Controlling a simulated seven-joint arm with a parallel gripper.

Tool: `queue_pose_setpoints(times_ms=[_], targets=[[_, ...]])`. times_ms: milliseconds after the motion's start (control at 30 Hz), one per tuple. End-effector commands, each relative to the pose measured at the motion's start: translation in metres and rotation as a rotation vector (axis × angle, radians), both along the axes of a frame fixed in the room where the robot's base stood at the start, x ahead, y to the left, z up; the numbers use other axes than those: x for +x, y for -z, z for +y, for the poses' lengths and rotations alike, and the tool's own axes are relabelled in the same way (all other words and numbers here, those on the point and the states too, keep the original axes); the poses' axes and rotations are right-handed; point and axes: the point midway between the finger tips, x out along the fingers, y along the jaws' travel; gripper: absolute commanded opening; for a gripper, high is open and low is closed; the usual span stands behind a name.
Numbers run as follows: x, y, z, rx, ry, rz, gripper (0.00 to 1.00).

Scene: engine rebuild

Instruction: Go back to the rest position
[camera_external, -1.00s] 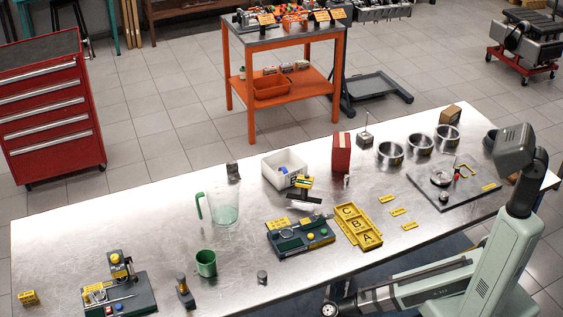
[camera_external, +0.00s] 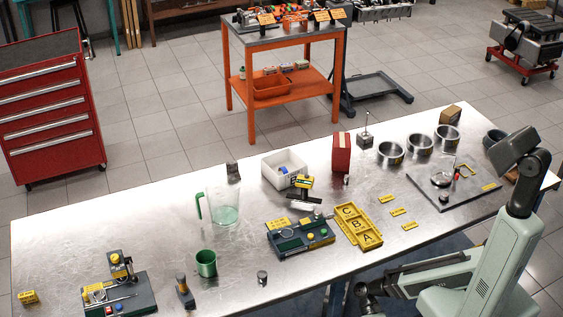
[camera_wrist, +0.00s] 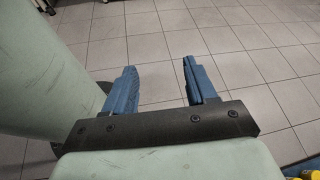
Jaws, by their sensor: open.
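My gripper (camera_wrist: 160,88) shows in the wrist view with its two blue fingers spread apart and nothing between them. Only tiled floor lies behind the fingers. In the external view my pale green arm is folded at the lower right, in front of the bench's near edge. My gripper's fingers cannot be made out clearly in that view.
The steel workbench (camera_external: 130,222) holds a yellow lettered tray (camera_external: 358,226), a clear jug (camera_external: 224,206), a green cup (camera_external: 206,263), a red box (camera_external: 341,153), metal rings (camera_external: 391,153) and a dark plate (camera_external: 467,194). An orange cart (camera_external: 285,52) stands behind it.

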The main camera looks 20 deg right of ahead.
Motion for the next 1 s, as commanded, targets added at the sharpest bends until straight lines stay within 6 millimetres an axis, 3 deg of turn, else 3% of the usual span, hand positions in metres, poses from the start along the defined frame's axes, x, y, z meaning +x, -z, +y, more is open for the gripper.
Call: queue_pose_setpoints(times_ms=[200,500,800,1000], targets=[[0.039,0.041,-0.048,-0.031,0.054,-0.13,0.56],[0.076,0.089,-0.122,-0.084,0.076,-0.291,0.56],[0.095,0.129,-0.204,-0.14,0.057,-0.422,0.56],[0.097,0.15,-0.258,-0.176,0.02,-0.489,0.56]])
